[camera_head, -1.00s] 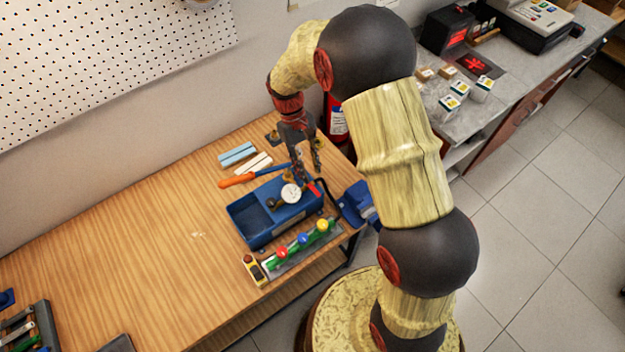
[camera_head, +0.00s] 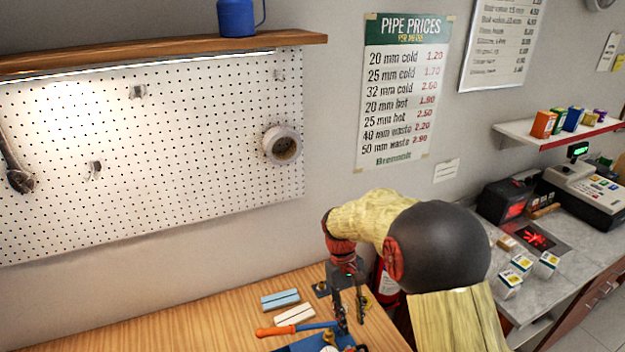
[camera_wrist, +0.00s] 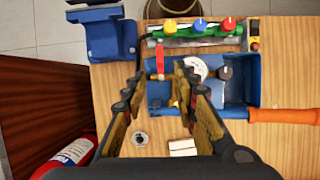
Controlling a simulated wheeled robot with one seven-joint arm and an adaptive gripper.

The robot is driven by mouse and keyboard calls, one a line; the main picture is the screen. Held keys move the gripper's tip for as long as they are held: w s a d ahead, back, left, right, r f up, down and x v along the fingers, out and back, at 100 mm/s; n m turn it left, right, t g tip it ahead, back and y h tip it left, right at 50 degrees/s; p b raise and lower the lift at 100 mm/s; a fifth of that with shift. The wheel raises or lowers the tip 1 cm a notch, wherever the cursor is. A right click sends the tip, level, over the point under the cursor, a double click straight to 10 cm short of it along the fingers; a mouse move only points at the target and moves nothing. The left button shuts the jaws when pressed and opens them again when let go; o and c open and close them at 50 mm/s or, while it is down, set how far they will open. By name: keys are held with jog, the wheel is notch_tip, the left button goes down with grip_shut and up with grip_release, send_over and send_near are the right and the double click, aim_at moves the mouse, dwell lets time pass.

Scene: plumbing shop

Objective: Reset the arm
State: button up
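My arm reaches over the wooden workbench (camera_head: 215,318), bent downward at the wrist. My gripper (camera_head: 352,315) hangs above the right end of the bench, by the blue tray (camera_head: 297,345). In the wrist view my gripper (camera_wrist: 158,92) has its two fingers spread apart with nothing between them. The blue tray (camera_wrist: 245,85) lies below and beyond the fingers, with a round white gauge (camera_wrist: 194,66) in it. A red-handled part (camera_wrist: 160,60) shows between the fingertips; it looks lower than they are.
An orange-handled tool (camera_head: 275,331), blue blocks (camera_head: 280,299) and white blocks (camera_head: 294,314) lie on the bench. A blue vise (camera_wrist: 107,38) and a red fire extinguisher (camera_wrist: 70,155) are close by. The counter (camera_head: 470,270) stands at right. The bench's left side looks clear.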

jog(key=s+d+r+m+t+b, duration=0.1)
jog(key=s+d+r+t+b, duration=0.1)
jog(key=s+t+b, duration=0.3)
jog(key=s+d+r+m+t+y+b, duration=0.1)
jog(key=s+t+b, duration=0.3)
jog(key=s+b, duration=0.8)
jog(key=s+d+r+m, duration=0.1)
jog(key=s, duration=0.3)
jog(key=shift+s+r+t, duration=0.4)
